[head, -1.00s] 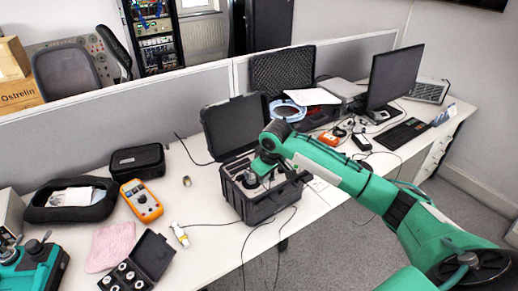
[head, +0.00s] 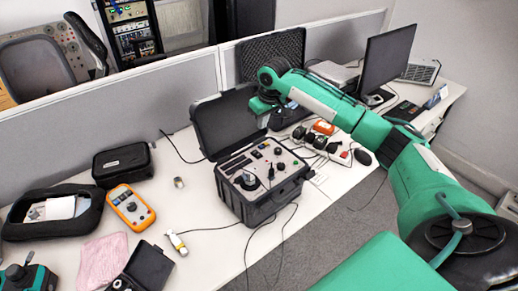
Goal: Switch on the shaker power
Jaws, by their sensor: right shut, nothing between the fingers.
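The shaker unit (head: 285,201) is an open black case on the white table in the middle of the head view, with its lid raised at the back. Its grey control panel (head: 262,188) faces up, with a round silver-and-black part at the front left, several knobs and small dark switches or sockets. The switch positions are too small to tell. My right gripper (head: 262,105) is shut and empty, up beside the right edge of the lid, apart from the panel. My left gripper does not show clearly.
Plugs stand in a white power strip (head: 340,154) right of the case, under my right arm. An orange multimeter (head: 131,208), a black pouch (head: 122,164) and a pink cloth (head: 103,262) lie to the left. A monitor (head: 389,62) stands at the back right. Cables hang over the front edge.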

